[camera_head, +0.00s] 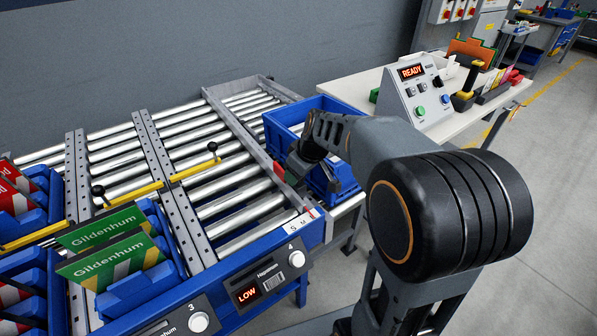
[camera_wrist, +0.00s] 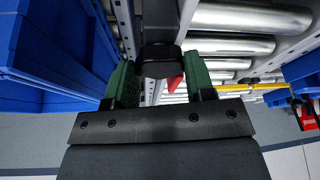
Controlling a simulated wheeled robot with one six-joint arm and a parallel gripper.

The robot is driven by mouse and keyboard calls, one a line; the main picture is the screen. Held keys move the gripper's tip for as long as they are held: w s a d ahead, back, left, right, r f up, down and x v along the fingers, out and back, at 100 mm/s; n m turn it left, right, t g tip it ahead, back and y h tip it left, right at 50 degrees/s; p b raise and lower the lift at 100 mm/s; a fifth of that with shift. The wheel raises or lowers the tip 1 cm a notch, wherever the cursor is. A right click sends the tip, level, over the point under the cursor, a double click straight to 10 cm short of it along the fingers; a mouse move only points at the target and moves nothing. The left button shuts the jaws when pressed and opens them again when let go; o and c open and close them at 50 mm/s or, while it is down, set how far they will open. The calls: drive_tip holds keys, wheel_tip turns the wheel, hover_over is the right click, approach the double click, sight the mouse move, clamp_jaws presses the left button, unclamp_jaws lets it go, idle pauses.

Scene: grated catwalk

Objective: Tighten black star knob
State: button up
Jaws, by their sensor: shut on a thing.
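The black star knob (camera_wrist: 161,64) shows in the wrist view between the two green fingers of my gripper (camera_wrist: 160,72), at the side rail of the roller conveyor. The fingers are shut on it, one on each side. A small red piece (camera_wrist: 175,82) shows just below the knob. In the head view my gripper (camera_head: 306,162) is at the conveyor's right rail, beside the blue bin. There the knob is hidden behind my gripper and arm, and a red piece (camera_head: 279,171) shows at the rail. The knob's points cannot be made out clearly.
A blue bin (camera_head: 285,122) stands close to the right of the rail. Blue bins with green and red packets fill the left lanes. A white table (camera_head: 352,90) with a READY control box (camera_head: 418,92) stands behind my arm. Yellow bars with black knobs (camera_head: 212,147) cross the rollers.

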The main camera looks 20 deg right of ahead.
idle(0.3)
drive_tip(key=o, duration=0.9)
drive_tip(key=p+v, duration=0.1)
drive_tip(key=v, duration=1.3)
drive_tip(key=shift+s+f+p, duration=0.1)
drive_tip(key=shift+p, duration=0.25)
